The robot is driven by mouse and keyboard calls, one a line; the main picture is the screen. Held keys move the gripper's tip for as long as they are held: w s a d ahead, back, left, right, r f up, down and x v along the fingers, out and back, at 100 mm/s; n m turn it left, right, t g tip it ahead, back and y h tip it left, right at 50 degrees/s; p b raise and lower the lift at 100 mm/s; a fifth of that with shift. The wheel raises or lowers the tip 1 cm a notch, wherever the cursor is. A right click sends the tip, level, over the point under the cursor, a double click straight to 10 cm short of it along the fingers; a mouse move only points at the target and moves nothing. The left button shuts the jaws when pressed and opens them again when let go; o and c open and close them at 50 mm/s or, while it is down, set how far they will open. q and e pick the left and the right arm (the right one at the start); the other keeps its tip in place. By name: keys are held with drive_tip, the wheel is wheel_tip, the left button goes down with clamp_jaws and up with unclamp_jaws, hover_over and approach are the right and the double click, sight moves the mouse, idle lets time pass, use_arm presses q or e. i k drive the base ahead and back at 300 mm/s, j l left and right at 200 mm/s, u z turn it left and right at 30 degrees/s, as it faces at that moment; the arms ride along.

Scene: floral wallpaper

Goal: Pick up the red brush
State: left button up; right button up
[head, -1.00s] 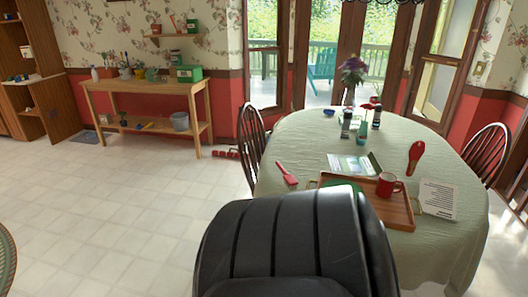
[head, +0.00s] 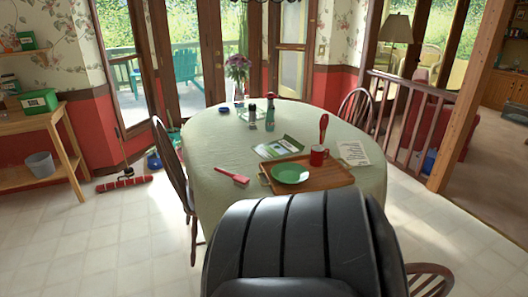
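A red brush (head: 231,177) lies flat near the left edge of the round table (head: 213,140), which has a pale green cloth. Its head is at the right and its handle points left. A second red, long-handled item (head: 323,127) with a rounded top appears behind the red mug; I cannot tell if it is also a brush. A red push broom head (head: 124,183) rests on the floor left of the table. Neither of my grippers is in view. My own black body hides the table's near side.
A wooden tray (head: 325,177) holds a green plate (head: 290,173) and a red mug (head: 319,155). A paper and booklet lie nearby. Bottles and a flower vase (head: 239,92) stand behind. Chairs (head: 173,165) flank the table.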

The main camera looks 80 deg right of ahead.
sight(240, 180)
drive_tip(key=i+l+z, duration=0.15)
drive_tip(key=z, duration=0.3)
drive_tip(key=i+z, duration=0.6)
drive_tip(key=z, duration=0.25)
drive_tip(key=i+j+z, duration=0.15)
drive_tip(key=z, duration=0.3)
drive_tip(key=i, duration=0.1)
